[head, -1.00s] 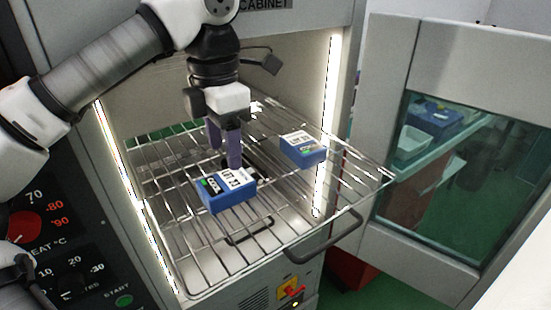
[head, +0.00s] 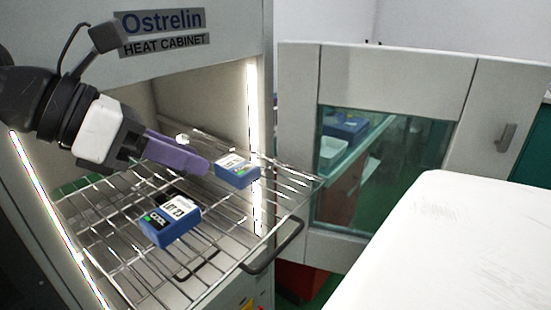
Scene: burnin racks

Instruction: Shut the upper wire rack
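The upper wire rack (head: 110,255) is pulled well out of the lit heat cabinet. Its dark handle (head: 274,250) is at the front right edge. Two blue boxes with white labels lie on the rack, one nearer (head: 171,225) and one farther right (head: 238,172). My gripper (head: 204,168) is over the rack, its purple fingers pointing right and slightly down, left of the farther box and away from the handle. It holds nothing visible. The fingers overlap from this side, so their gap is hidden.
The cabinet (head: 215,75) stands at the left, with a bright strip light (head: 254,140) by its opening. Its windowed door (head: 400,60) stands open to the right. A white surface (head: 450,250) fills the lower right. A dark handle shape (head: 197,266) shows below the wires.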

